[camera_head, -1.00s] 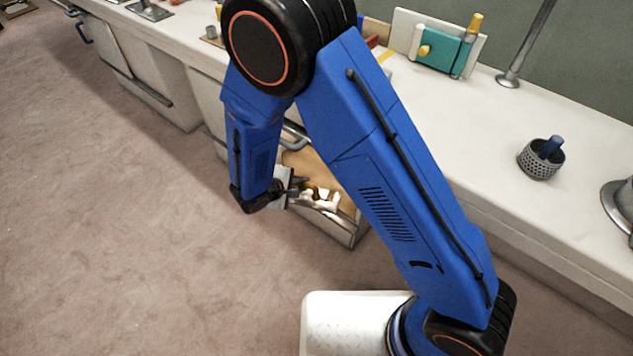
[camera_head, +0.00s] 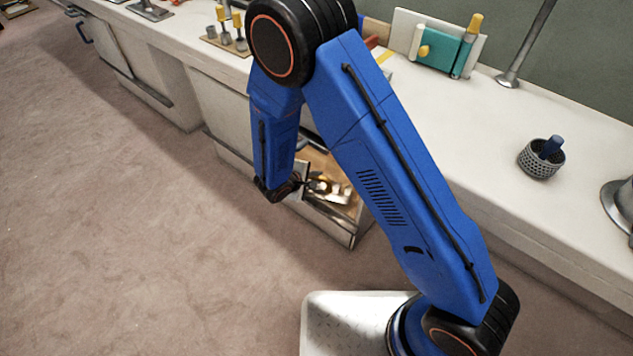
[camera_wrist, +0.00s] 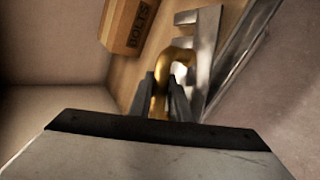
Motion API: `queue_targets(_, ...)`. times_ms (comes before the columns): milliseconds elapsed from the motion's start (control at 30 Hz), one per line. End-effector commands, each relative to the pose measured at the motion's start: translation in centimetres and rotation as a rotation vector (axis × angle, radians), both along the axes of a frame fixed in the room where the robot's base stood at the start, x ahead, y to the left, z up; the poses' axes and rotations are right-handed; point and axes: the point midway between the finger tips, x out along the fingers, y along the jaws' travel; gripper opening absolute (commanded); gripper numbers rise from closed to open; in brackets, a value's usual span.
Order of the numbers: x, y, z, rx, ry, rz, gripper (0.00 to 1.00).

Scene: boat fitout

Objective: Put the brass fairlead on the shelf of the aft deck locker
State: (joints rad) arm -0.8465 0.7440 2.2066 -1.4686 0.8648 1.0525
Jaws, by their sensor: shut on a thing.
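My gripper (camera_wrist: 164,98) is shut on the brass fairlead (camera_wrist: 176,54), a curved golden piece between the two fingers in the wrist view. In the head view my gripper (camera_head: 303,184) reaches into an open drawer (camera_head: 325,223) under the long counter. A small golden spot shows there at the fingertips. The fairlead is still among the drawer's contents; I cannot tell whether it touches the bottom. No shelf or locker can be made out for certain.
In the drawer, a wooden block marked BOLTS (camera_wrist: 125,25) and a silver metal piece (camera_wrist: 205,45) lie close to the fairlead. The drawer's metal side rail (camera_wrist: 242,50) is near on the right. The counter (camera_head: 450,130) overhangs above. The floor (camera_head: 150,240) at left is clear.

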Motion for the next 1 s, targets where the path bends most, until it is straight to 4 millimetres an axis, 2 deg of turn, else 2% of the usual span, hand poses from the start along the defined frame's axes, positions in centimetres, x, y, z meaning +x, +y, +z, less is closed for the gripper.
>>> queue_targets(200,0.2,-0.2,-2.5,-0.003,0.001,0.000,0.00)
queue_targets(567,0.3,-0.2,-2.8,-0.001,0.000,0.001,0.00)
queue_targets(600,0.3,-0.3,-2.9,-0.001,0.000,0.001,0.20)
queue_targets(667,0.3,-0.3,-2.9,-0.001,0.000,0.001,0.34)
queue_targets(1000,0.3,-0.2,-2.7,-0.001,0.000,0.001,0.36)
